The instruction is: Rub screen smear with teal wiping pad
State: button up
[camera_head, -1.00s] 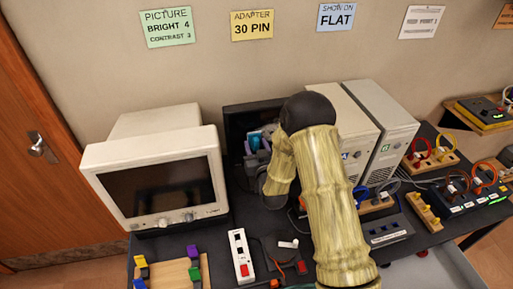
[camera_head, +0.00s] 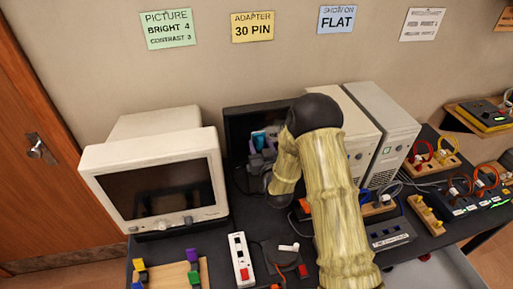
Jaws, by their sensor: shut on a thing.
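My gripper (camera_head: 258,150) is in front of this screen, shut on the teal wiping pad (camera_head: 258,138), of which a small blue-teal patch shows. The pad is at or very near the screen face; I cannot tell whether it touches. A pale purple patch (camera_head: 272,132) shows on the screen beside the pad; it may be the smear. My arm hides the screen's right part.
The beige CRT monitor (camera_head: 158,180) stands close on the left. Two beige towers (camera_head: 385,130) stand on the right. A white power strip (camera_head: 241,258), a wooden block board (camera_head: 172,275) and cables lie in front on the dark table (camera_head: 215,245).

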aim_at(275, 135)
jog(key=shift+w+d+b, duration=0.2)
jog(key=shift+d+b, duration=0.1)
jog(key=shift+d, duration=0.8)
jog(key=shift+w+d+b, duration=0.3)
jog(key=shift+d+b, duration=0.05)
jog(key=shift+d, duration=0.35)
jog(key=shift+w+d+b, duration=0.25)
jog(key=shift+d+b, duration=0.1)
jog(key=shift+d, duration=0.35)
jog(key=shift+w+d, duration=0.1)
jog(key=shift+d, duration=0.3)
jog(key=shift+w+d+b, duration=0.25)
jog(key=shift+d+b, duration=0.15)
jog(key=shift+d, duration=0.55)
jog(key=shift+w+d+b, duration=0.25)
jog(key=shift+d+b, duration=0.15)
jog(key=shift+d, duration=0.5)
